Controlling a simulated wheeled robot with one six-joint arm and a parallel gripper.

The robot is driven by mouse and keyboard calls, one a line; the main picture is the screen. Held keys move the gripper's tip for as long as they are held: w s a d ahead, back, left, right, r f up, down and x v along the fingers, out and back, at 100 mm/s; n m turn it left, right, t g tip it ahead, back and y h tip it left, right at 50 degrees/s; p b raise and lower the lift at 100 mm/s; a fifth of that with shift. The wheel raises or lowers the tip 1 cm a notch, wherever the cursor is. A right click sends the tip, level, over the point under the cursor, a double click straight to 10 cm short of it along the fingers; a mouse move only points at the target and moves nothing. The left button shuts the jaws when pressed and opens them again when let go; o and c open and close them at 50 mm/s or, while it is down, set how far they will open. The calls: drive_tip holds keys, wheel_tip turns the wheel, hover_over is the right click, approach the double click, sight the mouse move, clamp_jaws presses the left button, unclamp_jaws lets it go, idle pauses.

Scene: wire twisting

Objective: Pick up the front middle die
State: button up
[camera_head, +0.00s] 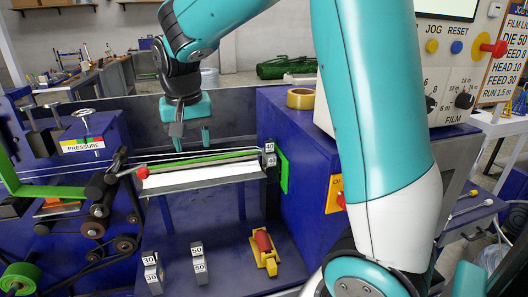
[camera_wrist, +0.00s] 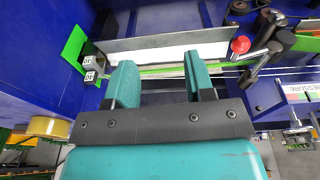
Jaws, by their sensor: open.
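My gripper (camera_head: 190,134) is open and empty, above the back part of the blue machine. In the wrist view its two teal fingers (camera_wrist: 161,76) stand apart. The die marked 50 (camera_head: 198,258) is a small grey block standing in the middle of the front blue shelf. It stands well below my gripper and nearer the head camera. A die marked 30 (camera_head: 152,272) stands to its left. A die marked 40 (camera_head: 269,155) is at the right end of the white trough and also shows in the wrist view (camera_wrist: 91,68). The 50 and 30 dies are not in the wrist view.
A white trough (camera_head: 205,175) with a red knob (camera_head: 142,172) and wires lies between my gripper and the front shelf (camera_head: 225,270). A yellow tape roll (camera_head: 301,98) sits on the blue housing.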

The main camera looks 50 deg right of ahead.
drive_tip(key=w+d+r+m+g+h+p, duration=0.1)
drive_tip(key=w+d+r+m+p, duration=0.1)
drive_tip(key=w+d+m, duration=0.4)
drive_tip(key=w+d+r+m+g+h+p, duration=0.1)
drive_tip(key=d+m, duration=0.2)
drive_tip(key=d, duration=0.4)
drive_tip(key=m+g+p, duration=0.2)
drive_tip(key=m, duration=0.8)
hover_over(268, 141)
drive_tip(key=w+a, duration=0.3)
drive_tip(key=a, duration=0.2)
drive_tip(key=f, duration=0.1)
drive_tip(key=shift+h, duration=0.3)
drive_tip(key=p+x, duration=0.3)
drive_tip(key=x, duration=1.2)
drive_tip(key=shift+d+f+p, duration=0.1)
drive_tip(key=shift+f+p, duration=0.15)
drive_tip(key=shift+p, duration=0.15)
drive_tip(key=shift+d+f, duration=0.1)
drive_tip(key=shift+f, duration=0.4)
clamp_jaws()
